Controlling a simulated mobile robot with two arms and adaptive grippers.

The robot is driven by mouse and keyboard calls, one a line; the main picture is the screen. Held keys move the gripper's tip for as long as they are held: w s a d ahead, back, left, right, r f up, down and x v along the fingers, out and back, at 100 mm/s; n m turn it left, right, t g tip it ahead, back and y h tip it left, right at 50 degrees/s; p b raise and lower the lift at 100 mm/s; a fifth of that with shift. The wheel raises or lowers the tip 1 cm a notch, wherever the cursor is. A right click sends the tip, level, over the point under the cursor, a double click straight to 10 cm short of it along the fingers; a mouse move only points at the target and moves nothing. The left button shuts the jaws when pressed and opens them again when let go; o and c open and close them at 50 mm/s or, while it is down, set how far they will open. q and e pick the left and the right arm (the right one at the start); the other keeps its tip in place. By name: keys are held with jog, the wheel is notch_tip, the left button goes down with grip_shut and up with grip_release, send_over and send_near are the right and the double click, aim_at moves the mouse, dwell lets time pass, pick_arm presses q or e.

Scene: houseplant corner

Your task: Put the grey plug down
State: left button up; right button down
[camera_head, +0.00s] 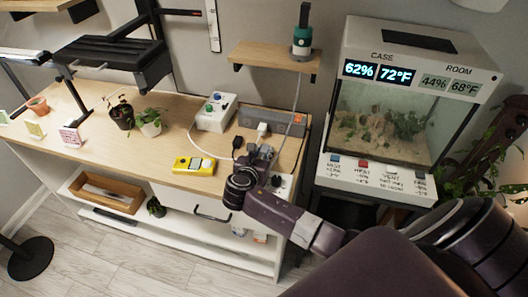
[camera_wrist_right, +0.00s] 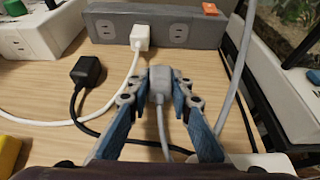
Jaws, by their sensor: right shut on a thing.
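The grey plug (camera_wrist_right: 159,84) sits between the fingertips of my right gripper (camera_wrist_right: 159,82) in the right wrist view, with its grey cord running back toward the wrist. The gripper is shut on it, just in front of the grey power strip (camera_wrist_right: 165,28) and apart from it. In the head view my right gripper (camera_head: 262,152) is over the right end of the wooden bench top (camera_head: 168,112). Whether the plug touches the wood is not clear. My left gripper is not in view.
A white plug (camera_wrist_right: 140,37) is in the power strip. A black plug (camera_wrist_right: 87,70) lies loose left of my gripper, its black cord passing below. A white box (camera_head: 213,112) and a yellow meter (camera_head: 194,165) are to the left. A glass case (camera_head: 395,120) stands right.

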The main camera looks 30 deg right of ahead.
jog(key=shift+f, duration=0.1)
jog(key=shift+f, duration=0.4)
jog(key=c, duration=1.9)
grip_release()
jog(key=shift+s+f, duration=0.1)
jog(key=shift+o, duration=0.8)
jog(key=shift+f, duration=0.1)
jog(key=shift+r, duration=0.45)
jog(key=v, duration=1.2)
jog(key=shift+r, duration=0.4)
